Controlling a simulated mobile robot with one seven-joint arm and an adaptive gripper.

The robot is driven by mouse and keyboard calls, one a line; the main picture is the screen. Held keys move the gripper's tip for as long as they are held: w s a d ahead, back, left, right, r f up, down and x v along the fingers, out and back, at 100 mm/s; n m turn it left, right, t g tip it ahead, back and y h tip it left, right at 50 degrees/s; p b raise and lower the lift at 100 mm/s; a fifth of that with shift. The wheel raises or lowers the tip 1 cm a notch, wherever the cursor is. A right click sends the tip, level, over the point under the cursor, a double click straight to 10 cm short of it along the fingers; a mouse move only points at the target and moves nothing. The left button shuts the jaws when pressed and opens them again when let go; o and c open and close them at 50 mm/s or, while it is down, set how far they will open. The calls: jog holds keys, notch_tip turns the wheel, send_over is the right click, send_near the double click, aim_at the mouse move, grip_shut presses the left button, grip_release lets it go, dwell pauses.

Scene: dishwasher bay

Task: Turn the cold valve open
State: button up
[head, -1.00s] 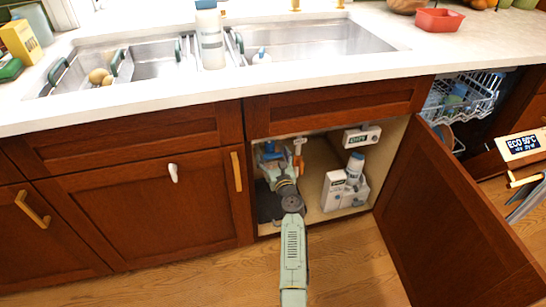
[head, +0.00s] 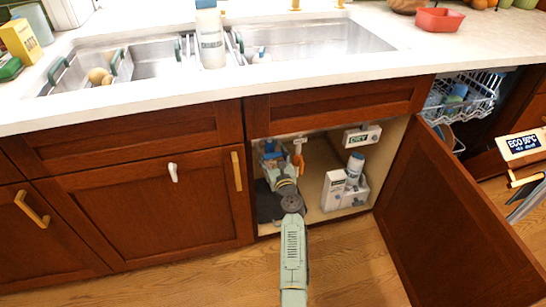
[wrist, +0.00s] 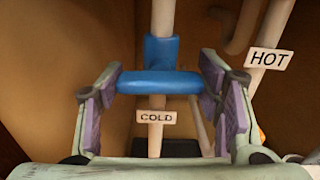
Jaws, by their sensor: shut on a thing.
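The cold valve has a blue handle (wrist: 160,83), a bar lying crosswise to its pale upright pipe (wrist: 163,18) in the wrist view. A "COLD" tag (wrist: 156,118) hangs just below it. My gripper (wrist: 162,88) has a purple-padded finger at each end of the bar and is shut on it. In the head view my gripper (head: 272,158) is inside the open sink cabinet, at the blue valve, whose details are partly hidden by my arm.
A "HOT" tag (wrist: 269,59) marks the pipe to the right, with an orange valve (head: 299,160) close beside my gripper. White bottles and a box (head: 345,185) stand on the cabinet floor at right. The open cabinet door (head: 450,225) bounds the right side.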

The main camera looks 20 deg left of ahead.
jog(key=n+b, duration=0.1)
jog(key=n, duration=0.2)
jog(key=shift+f+n+b, duration=0.15)
jog(key=shift+n+b, duration=0.2)
jog(key=shift+n, duration=0.05)
jog(key=n+b, duration=0.2)
jog(key=n, duration=0.2)
jog(key=shift+n, duration=0.3)
jog(key=n+b, duration=0.3)
jog(key=n, duration=0.1)
jog(key=shift+n, duration=0.3)
jog(key=shift+n+b, duration=1.25)
jog(key=shift+n, duration=0.95)
jog(key=o, duration=1.2)
jog(key=shift+c, duration=0.2)
jog(key=shift+r, duration=0.2)
